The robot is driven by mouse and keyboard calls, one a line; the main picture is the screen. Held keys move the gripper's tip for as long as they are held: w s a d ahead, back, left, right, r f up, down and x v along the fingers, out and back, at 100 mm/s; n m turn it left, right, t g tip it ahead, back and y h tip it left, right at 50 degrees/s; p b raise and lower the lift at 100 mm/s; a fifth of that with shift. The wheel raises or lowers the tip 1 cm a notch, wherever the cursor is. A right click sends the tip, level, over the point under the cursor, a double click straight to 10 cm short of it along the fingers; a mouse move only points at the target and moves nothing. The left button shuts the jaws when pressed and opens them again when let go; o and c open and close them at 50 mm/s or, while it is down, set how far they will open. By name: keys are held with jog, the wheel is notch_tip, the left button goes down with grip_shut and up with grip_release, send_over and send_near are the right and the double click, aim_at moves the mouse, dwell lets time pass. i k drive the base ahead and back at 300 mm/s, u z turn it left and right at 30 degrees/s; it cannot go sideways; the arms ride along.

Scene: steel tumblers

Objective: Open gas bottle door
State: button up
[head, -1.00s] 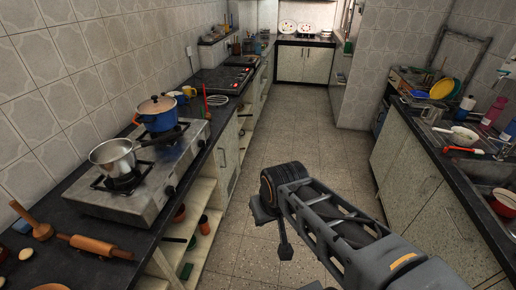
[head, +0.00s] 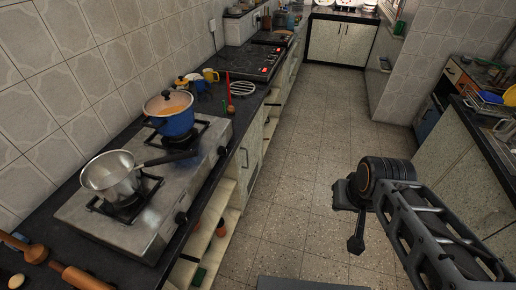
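A pale cabinet door (head: 252,160) with a vertical handle (head: 245,158) is under the left counter, just beyond the open shelves. It looks shut. I cannot tell for sure that it is the gas bottle door, and no gas bottle shows. My gripper (head: 352,218) hangs over the floor aisle at the right, well apart from this door and touching nothing that I can see. Its fingers are small, dark and seen from behind, so their opening is unclear.
The left counter holds a gas stove (head: 150,190) with a steel saucepan (head: 112,176) and a blue pot (head: 170,112). Open shelves (head: 215,235) are below it. A right counter (head: 490,140) holds dishes. The tiled floor (head: 310,150) between is clear.

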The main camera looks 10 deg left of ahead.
aim_at(249, 150)
jog(key=u, duration=0.5)
jog(key=i, duration=0.95)
jog(key=u, duration=0.75)
